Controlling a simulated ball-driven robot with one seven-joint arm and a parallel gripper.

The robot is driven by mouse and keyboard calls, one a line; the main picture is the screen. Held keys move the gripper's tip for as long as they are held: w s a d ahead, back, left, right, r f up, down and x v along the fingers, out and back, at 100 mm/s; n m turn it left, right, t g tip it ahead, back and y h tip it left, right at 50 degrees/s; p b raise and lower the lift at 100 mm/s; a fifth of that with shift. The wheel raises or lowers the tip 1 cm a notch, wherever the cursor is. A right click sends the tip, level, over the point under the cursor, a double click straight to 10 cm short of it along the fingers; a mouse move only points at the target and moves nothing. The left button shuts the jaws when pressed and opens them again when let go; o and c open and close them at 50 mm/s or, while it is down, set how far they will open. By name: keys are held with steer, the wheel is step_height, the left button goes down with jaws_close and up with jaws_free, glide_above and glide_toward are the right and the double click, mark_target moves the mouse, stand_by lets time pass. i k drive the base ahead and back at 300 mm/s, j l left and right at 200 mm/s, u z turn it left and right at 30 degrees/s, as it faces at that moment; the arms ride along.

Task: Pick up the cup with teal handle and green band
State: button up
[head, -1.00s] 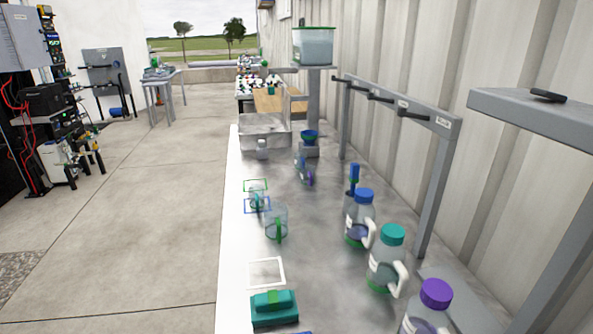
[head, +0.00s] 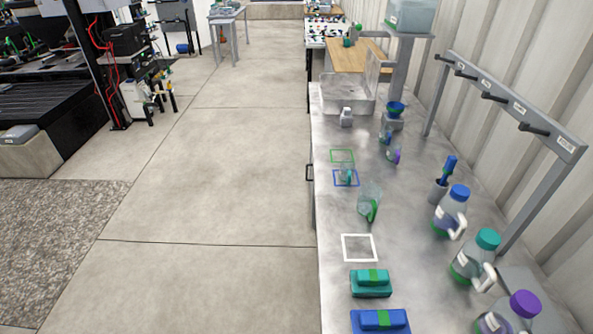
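A small clear cup (head: 347,174) with a teal-looking handle stands at the blue square outline (head: 339,184) on the metal bench. It is too small to make out a green band for certain. A larger clear vessel (head: 369,198) with a green handle stands just in front of it. Farther back are a small cup with a blue-teal part (head: 385,135) and one with a purple handle (head: 394,154). My gripper is not in view.
The bench (head: 335,290) carries teal (head: 371,286) and blue (head: 380,323) blocks in front, and capped jugs (head: 450,212) along the right. A peg rack (head: 545,185) rises behind the jugs. A clear bin (head: 347,100) sits at the back. Open floor (head: 210,190) lies left.

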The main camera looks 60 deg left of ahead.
mark_target(347, 166)
steer(key=j+u, duration=0.45)
steer(key=u, duration=0.2)
steer(key=i+j+u, duration=0.55)
steer(key=i+u, duration=0.25)
steer(key=i, duration=0.25)
steer(key=i+u, duration=0.4)
steer(key=i, duration=0.15)
